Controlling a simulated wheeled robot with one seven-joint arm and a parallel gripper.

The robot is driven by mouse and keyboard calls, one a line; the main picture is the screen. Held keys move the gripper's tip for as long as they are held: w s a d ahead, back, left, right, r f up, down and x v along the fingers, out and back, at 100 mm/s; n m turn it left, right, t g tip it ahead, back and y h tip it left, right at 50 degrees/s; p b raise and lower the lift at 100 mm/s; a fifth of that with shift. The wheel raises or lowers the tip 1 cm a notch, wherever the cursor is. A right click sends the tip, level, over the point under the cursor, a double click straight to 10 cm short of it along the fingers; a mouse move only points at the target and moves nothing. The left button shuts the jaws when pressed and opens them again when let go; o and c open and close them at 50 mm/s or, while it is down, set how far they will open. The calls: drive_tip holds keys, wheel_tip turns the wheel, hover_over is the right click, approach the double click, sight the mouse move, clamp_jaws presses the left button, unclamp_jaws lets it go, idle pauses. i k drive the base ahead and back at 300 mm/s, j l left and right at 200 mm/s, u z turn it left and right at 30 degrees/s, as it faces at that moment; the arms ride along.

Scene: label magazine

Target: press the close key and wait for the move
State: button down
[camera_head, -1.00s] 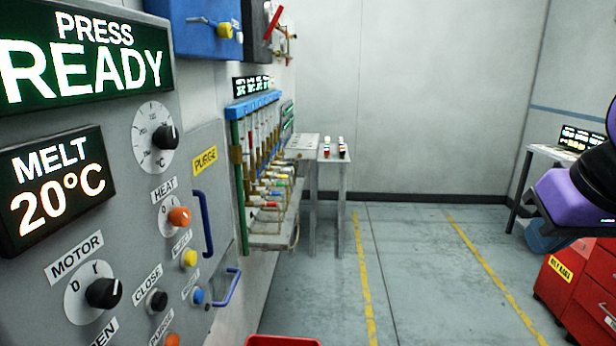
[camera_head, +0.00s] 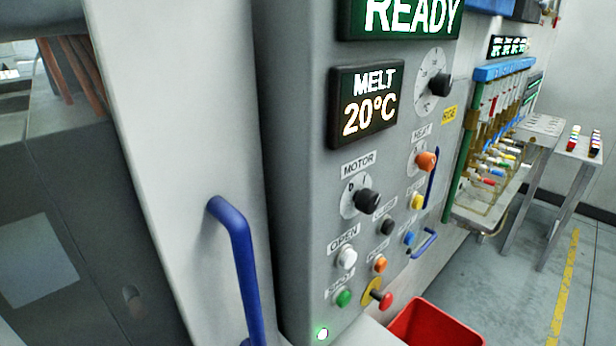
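The close key (camera_head: 387,227) is a black round button on the grey control panel (camera_head: 300,140), under a small label that is blurred now. The white open key (camera_head: 346,258) sits to its lower left, and an orange key (camera_head: 379,265) sits below it. The black motor knob (camera_head: 367,201) is above left. The upper display (camera_head: 412,15) reads READY, and the melt display (camera_head: 366,100) reads 20°C. My gripper is not in view.
A blue handle (camera_head: 238,265) stands out on the pale door at left. A red bin (camera_head: 435,325) is below the panel. A red stop button (camera_head: 386,300) is low on the panel. A grey stand (camera_head: 560,165) is at right, with open floor beyond.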

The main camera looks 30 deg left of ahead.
sight(388, 226)
drive_tip(key=u, duration=1.25)
